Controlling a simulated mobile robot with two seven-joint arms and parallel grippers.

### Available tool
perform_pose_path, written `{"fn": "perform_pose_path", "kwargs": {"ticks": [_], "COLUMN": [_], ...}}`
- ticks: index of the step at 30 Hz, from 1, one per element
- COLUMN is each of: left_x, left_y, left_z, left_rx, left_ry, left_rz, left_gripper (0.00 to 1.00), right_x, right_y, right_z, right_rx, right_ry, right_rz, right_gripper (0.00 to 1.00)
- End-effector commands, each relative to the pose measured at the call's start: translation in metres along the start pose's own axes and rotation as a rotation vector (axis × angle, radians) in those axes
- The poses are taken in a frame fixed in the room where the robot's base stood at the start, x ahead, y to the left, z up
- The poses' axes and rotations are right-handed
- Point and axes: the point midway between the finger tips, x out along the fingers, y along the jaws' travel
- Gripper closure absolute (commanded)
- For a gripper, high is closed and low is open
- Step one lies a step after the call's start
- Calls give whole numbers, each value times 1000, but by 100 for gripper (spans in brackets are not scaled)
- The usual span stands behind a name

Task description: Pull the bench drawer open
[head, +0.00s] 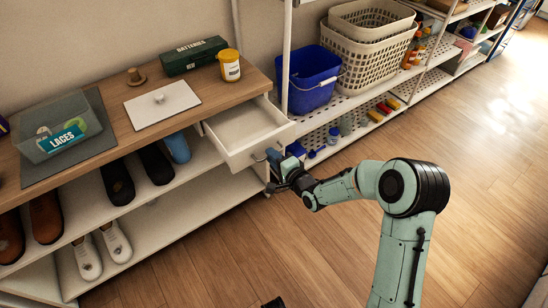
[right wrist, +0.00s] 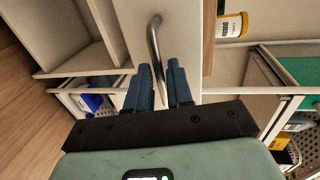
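The white bench drawer (head: 246,134) sticks out from under the wooden bench top at its right end, and its inside shows empty. Its metal bar handle (right wrist: 154,45) is on the front panel (right wrist: 130,22). My right gripper (head: 271,158) is at the drawer front. In the right wrist view its two blue fingers (right wrist: 159,82) stand close together on either side of the handle, shut on it. The lower part of the handle is partly hidden between the fingers. My left gripper is not clearly seen; a small dark piece at the bottom edge of the head view cannot be identified.
Shoes stand on shelves below. A blue bucket (head: 308,80) is on the right shelving. The floor (head: 330,240) is clear.

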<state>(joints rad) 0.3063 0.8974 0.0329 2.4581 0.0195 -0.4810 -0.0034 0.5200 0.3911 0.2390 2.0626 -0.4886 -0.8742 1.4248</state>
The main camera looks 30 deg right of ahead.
Motion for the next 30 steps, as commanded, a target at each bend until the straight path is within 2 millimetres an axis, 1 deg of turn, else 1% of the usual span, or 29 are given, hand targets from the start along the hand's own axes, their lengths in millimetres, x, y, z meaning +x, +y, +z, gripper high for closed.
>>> {"fn": "perform_pose_path", "kwargs": {"ticks": [10, 14, 17, 24, 27, 30], "left_x": [0, -2, -6, -15, -18, -20], "left_y": [0, 1, 2, 5, 6, 7], "left_z": [0, 2, 7, 21, 26, 29], "left_rx": [0, 0, 1, 5, 6, 6], "left_ry": [0, -7, -18, -60, -72, -80], "left_rz": [0, 0, 1, 2, 3, 3], "left_gripper": [46, 46, 46, 46, 46, 46], "right_x": [-1, -12, -29, -84, -104, -119], "right_y": [0, 0, -1, -1, -1, -1], "right_z": [0, -1, -1, -1, -1, -1], "right_rx": [0, -1, -1, 0, 0, -1], "right_ry": [1, 1, 3, 3, 3, 2], "right_rz": [1, 2, 2, 3, 2, 1], "right_gripper": [65, 65, 65, 65, 65, 65]}}
